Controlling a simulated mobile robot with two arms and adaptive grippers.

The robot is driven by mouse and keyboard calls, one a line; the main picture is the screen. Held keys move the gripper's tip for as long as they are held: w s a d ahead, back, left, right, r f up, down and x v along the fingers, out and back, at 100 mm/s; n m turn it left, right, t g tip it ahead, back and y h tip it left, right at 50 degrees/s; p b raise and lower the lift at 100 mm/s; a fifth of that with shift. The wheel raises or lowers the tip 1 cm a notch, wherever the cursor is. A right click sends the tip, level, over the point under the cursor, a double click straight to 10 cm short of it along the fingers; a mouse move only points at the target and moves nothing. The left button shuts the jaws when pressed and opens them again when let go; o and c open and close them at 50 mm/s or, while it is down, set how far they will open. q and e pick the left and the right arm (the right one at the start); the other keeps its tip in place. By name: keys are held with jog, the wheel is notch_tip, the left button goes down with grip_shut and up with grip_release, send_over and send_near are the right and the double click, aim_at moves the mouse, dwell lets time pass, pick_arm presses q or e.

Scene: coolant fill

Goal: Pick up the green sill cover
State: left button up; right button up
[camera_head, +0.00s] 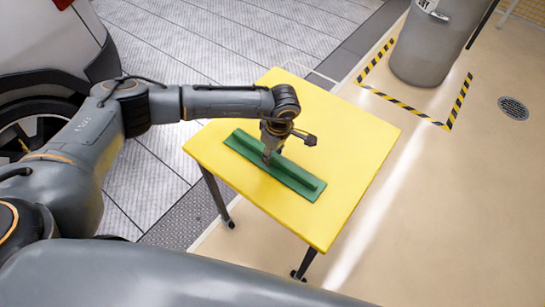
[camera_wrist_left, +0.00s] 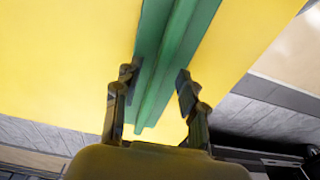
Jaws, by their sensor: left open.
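The green sill cover (camera_head: 298,180) lies flat on the yellow table (camera_head: 350,129). It is a long strip with a raised rib along its middle. My left gripper (camera_head: 268,158) reaches down over the cover, left of its middle in the head view. In the left wrist view, the open fingers of the left gripper (camera_wrist_left: 158,85) stand on either side of the rib of the sill cover (camera_wrist_left: 172,62). Whether they touch the rib cannot be told. My right gripper is not in view.
A grey cylinder (camera_head: 425,45) stands at the back right inside black and yellow floor tape (camera_head: 405,107). A white car (camera_head: 45,40) with a dark wheel is at the left. A floor drain (camera_head: 513,108) is at the far right. The table around the cover is clear.

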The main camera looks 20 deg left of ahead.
pick_arm(q)
jog(key=shift+f, duration=0.35)
grip_shut()
jog(key=shift+r, duration=0.1)
